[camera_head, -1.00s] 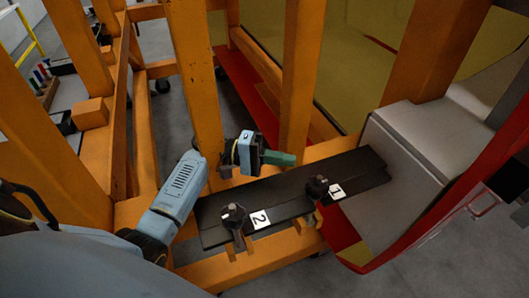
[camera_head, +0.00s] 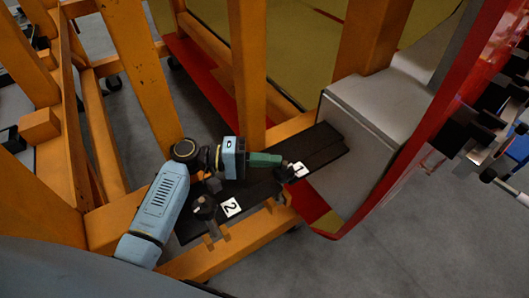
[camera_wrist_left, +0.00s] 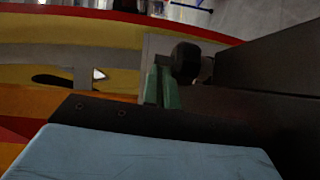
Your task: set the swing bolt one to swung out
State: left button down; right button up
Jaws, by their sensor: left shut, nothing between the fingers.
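Swing bolt one, with a black knob (camera_head: 285,164), stands by the "1" label (camera_head: 299,171) on the dark plate (camera_head: 325,145). My left gripper (camera_head: 278,160), with green fingers, is shut and empty, its tips right beside the knob. In the left wrist view the green fingers (camera_wrist_left: 163,88) are together, and the black knob (camera_wrist_left: 186,60) shows just beside their tips. I cannot tell whether they touch. Most of the bolt's shank is hidden in the head view. My right gripper is not in view.
Swing bolt two (camera_head: 205,207) stands by its "2" label (camera_head: 231,207), close to my left forearm. Orange frame posts (camera_head: 248,70) rise behind the arm. A grey block (camera_head: 375,125) and red panel (camera_head: 425,130) border the right. Grey floor is free at lower right.

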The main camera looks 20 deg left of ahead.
pick_arm(q)
jog(key=s+d, duration=0.1)
jog(key=s+d+m+y, duration=0.1)
jog(key=d, duration=0.1)
jog(key=shift+s+r+m+p, duration=0.1)
jog(key=shift+s+m+p, duration=0.1)
jog(key=shift+m+p, duration=0.15)
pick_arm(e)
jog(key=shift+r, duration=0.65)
pick_arm(q)
jog(key=a, duration=0.1)
jog(key=w+a, duration=0.1)
jog(key=a, duration=0.1)
jog(key=a+b, duration=0.1)
jog(key=shift+w+a+r, duration=0.3)
jog(key=shift+r, duration=0.1)
jog(key=v, duration=0.4)
jog(key=b+v, duration=0.1)
jog(key=v, duration=0.4)
jog(key=shift+s+r+b, duration=0.1)
jog(key=shift+r+b, duration=0.1)
jog(key=shift+b, duration=0.1)
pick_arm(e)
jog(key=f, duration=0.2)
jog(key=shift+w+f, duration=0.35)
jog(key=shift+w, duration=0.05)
pick_arm(q)
jog(key=shift+d, duration=0.1)
